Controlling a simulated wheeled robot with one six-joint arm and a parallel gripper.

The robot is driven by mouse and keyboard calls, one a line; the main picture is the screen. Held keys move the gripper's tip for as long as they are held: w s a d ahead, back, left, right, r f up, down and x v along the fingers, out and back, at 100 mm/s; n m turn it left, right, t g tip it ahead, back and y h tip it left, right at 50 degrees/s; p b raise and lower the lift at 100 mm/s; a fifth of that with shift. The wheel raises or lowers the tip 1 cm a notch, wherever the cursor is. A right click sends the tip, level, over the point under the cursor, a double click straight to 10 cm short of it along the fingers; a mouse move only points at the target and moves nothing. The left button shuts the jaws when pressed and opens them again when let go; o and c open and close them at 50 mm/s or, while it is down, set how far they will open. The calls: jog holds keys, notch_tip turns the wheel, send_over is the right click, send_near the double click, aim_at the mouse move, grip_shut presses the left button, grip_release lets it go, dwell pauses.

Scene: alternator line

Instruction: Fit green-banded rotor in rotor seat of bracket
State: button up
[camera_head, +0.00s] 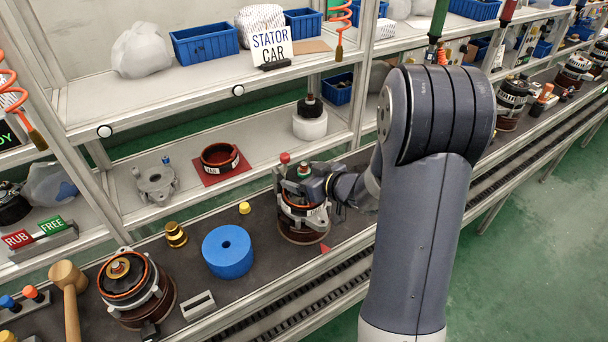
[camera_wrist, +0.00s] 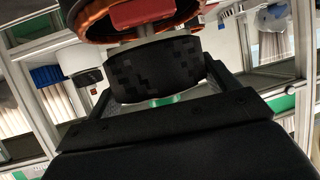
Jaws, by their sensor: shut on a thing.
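My gripper (camera_head: 303,188) is at the alternator unit (camera_head: 302,228) on the bench, just above its copper-coloured ring.
A red-topped post (camera_head: 285,158) stands close behind my gripper. A blue ring block (camera_head: 228,252), a yellow cap (camera_head: 244,208) and a brass part (camera_head: 175,234) lie to the left. Another alternator unit (camera_head: 140,305) and a mallet (camera_head: 68,280) stand farther left. A shelf runs behind.

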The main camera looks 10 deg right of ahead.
jog(key=shift+f+b, duration=1.4)
jog(key=shift+f, duration=0.2)
dwell(0.3)
jog(key=o, duration=1.7)
jog(key=shift+o, duration=1.3)
jog(key=shift+f, duration=0.1)
jog(key=shift+s+f, duration=0.15)
jog(key=shift+f, duration=0.1)
jog(key=v, duration=1)
jog(key=shift+s+d+r, duration=0.2)
jog(key=shift+d+r, duration=0.05)
jog(key=shift+r, duration=0.1)
jog(key=x, duration=1.1)
jog(key=shift+a, duration=0.1)
jog(key=shift+s+r+p, duration=0.15)
jog(key=shift+r+p, duration=0.15)
jog(key=shift+r, duration=0.1)
